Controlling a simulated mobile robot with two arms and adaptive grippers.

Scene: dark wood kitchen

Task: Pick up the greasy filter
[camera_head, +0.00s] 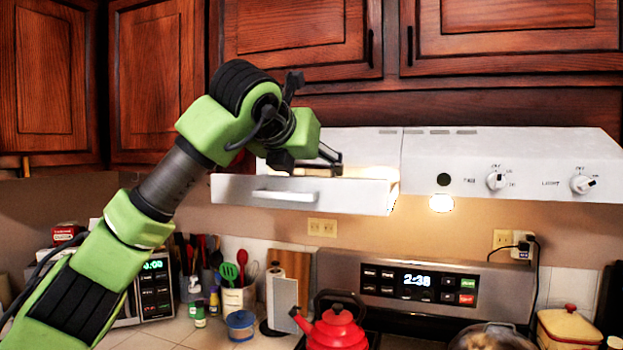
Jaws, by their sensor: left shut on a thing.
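The white range hood has a front drawer (300,194) pulled out at its left half. A pale, yellowish edge that looks like the filter (365,172) shows just above the drawer's front panel, lit from inside. Most of it is hidden by the panel and my arm. My left gripper (318,164) reaches down over the drawer from the left, with its dark fingers at the drawer opening. It is shut on the filter, though the contact itself is mostly hidden. My right gripper is not in view.
Dark wood cabinets (300,40) hang close above my left arm. The hood's right half has knobs (497,181) and a lit bulb (441,203). Below stand a red kettle (336,329), a utensil crock (238,299), a blue pot (240,325) and the stove panel (415,282).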

